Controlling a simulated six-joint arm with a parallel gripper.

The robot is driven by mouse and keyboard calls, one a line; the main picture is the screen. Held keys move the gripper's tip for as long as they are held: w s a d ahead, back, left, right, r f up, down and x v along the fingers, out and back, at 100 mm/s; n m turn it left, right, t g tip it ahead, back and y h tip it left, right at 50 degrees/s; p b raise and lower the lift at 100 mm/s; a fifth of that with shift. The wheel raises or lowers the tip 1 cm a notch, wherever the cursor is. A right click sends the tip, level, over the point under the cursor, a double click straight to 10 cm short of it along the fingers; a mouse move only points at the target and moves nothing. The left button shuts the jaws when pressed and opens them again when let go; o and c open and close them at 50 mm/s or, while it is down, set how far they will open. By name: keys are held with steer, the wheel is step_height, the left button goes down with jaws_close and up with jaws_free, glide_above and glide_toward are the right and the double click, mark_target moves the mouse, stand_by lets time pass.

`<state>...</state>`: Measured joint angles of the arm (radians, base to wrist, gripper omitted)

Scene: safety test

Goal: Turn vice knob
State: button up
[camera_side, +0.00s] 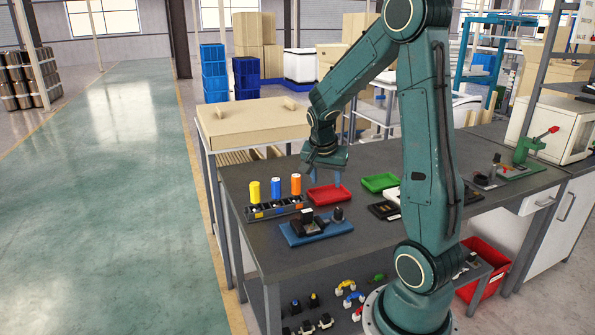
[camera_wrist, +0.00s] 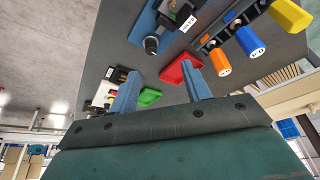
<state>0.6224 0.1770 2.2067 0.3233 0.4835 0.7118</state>
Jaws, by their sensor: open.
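A blue base plate (camera_side: 291,238) on the dark workbench carries a black block-like device (camera_side: 307,222) and a dark upright knob (camera_side: 338,214) at its right. I cannot tell for certain that this is the vice. In the wrist view, the blue plate (camera_wrist: 143,22) and the ribbed dark knob (camera_wrist: 151,45) show above the fingers, at the upper middle. My gripper (camera_side: 323,180) is above the bench, behind the plate and knob and over the red tray's area. In the wrist view, its blue fingers (camera_wrist: 162,72) are apart with nothing between them, clear of the knob.
A red tray (camera_side: 329,196) and a green tray (camera_side: 379,183) lie near my gripper. A rack (camera_side: 274,209) holds yellow, blue and orange cylinders upright at the left. A black device (camera_side: 384,210) lies at the right. A green clamp (camera_side: 528,150) stands far right.

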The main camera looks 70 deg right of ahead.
mark_target(339, 209)
steer(key=shift+m+g, duration=0.4)
steer(key=shift+m, duration=0.5)
steer(key=d+f, duration=0.1)
steer(key=s+d, duration=0.1)
steer(key=d+f, duration=0.1)
steer(key=shift+s+d+f, duration=0.25)
steer(key=shift+d+f, duration=0.05)
steer(key=shift+f, duration=0.05)
steer(key=shift+f, duration=0.1)
steer(key=shift+x, duration=6.8)
steer(key=c, duration=1)
